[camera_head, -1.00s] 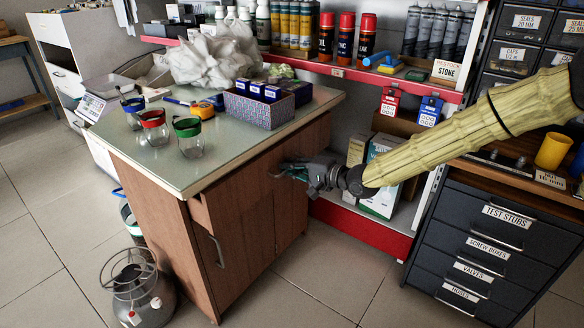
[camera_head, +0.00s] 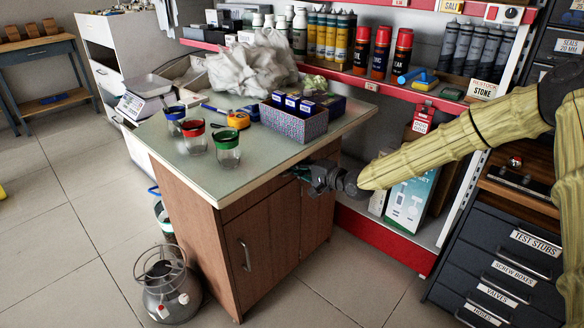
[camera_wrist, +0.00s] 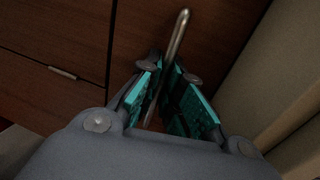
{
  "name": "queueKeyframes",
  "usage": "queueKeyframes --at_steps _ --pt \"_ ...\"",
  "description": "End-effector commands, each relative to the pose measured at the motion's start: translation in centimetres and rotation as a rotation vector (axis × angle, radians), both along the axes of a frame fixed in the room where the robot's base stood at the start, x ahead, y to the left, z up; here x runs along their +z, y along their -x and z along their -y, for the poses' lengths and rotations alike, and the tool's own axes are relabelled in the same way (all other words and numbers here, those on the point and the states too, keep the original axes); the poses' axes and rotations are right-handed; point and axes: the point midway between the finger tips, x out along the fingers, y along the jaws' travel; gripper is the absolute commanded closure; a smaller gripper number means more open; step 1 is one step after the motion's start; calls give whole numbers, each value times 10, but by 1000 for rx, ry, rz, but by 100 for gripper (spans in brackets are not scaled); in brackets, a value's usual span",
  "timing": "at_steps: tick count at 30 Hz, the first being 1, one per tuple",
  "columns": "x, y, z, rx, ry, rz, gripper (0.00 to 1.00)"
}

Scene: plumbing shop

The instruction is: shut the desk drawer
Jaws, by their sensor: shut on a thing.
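The wooden desk (camera_head: 185,190) with a pale glass top stands in the middle of the head view. Its drawer front (camera_head: 250,195), just below the top, looks flush with the desk; the part behind my gripper is hidden. My gripper (camera_head: 299,172) is at the desk's front, below the top's right part. In the wrist view, the teal fingers of my gripper (camera_wrist: 165,75) are closed around a thin metal bar handle (camera_wrist: 180,35) on a dark wood panel. Another short handle (camera_wrist: 62,72) shows on the panel at left.
Glass jars with coloured rims (camera_head: 228,152), a patterned box (camera_head: 296,124) and a white bag (camera_head: 250,65) stand on the desk top. A round metal canister (camera_head: 168,290) is on the floor at left. Red-edged shelves (camera_head: 385,236) and a dark drawer cabinet (camera_head: 490,255) stand at right.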

Motion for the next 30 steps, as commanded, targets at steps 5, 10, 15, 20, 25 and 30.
queueKeyframes --at_steps 5,10,15,20,25,30 --pt "2 -3 -2 -1 -3 4 100" --pt "3 -2 -2 -1 -2 5 70" --pt "3 -2 -1 -1 -3 6 70" --pt "3 -2 -1 -2 -3 5 70" --pt "3 -1 0 -1 -2 4 70" --pt "5 5 7 -2 -2 4 70"
